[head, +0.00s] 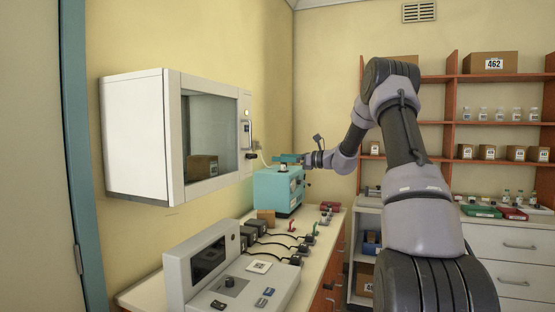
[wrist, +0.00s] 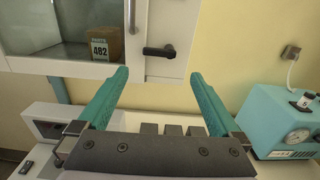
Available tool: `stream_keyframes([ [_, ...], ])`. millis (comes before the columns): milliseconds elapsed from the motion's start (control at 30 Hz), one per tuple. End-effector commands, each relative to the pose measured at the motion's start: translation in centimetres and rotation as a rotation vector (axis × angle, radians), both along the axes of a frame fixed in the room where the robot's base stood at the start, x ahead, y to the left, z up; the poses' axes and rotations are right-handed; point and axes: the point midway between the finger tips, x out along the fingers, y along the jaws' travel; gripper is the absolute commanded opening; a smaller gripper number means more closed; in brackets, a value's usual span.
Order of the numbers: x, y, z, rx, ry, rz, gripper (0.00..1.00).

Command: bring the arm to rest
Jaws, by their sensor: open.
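My gripper (wrist: 159,76) is open, with its two teal fingers spread and nothing between them. In the head view my gripper (head: 289,158) is small and far off, at the end of my outstretched arm, and appears over the teal device on the bench. The white wall-mounted incubator (head: 136,135) is at the left, its glass-fronted door closed. In the wrist view its dark door handle (wrist: 160,51) lies beyond the fingertips, apart from them. A cardboard box (wrist: 105,43) marked 482 shows behind the glass.
The teal device (head: 272,192) with a gauge stands on the bench, below my gripper in the head view. A grey console (head: 212,270) and several cabled dark blocks stand nearer. Orange shelves (head: 490,78) with boxes and bottles are at the right. Open air surrounds my upper arm.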

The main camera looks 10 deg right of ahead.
Motion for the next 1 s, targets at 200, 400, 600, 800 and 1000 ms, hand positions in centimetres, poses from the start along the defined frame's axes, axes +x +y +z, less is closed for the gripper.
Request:
stream_keyframes([
  [200, 0.0, 0.0, 0.0, 0.000, 0.000, 0.001, 1.00],
  [400, -2.5, 2.6, 1.4, -0.115, -0.032, 0.057, 1.00],
  [600, -10.8, 8.1, 3.8, -0.471, -0.141, 0.215, 1.00],
  [800, -20.5, 10.7, 4.9, -0.849, -0.290, 0.375, 1.00],
  [1000, -29.8, 10.5, 5.1, -1.205, -0.464, 0.516, 1.00],
])
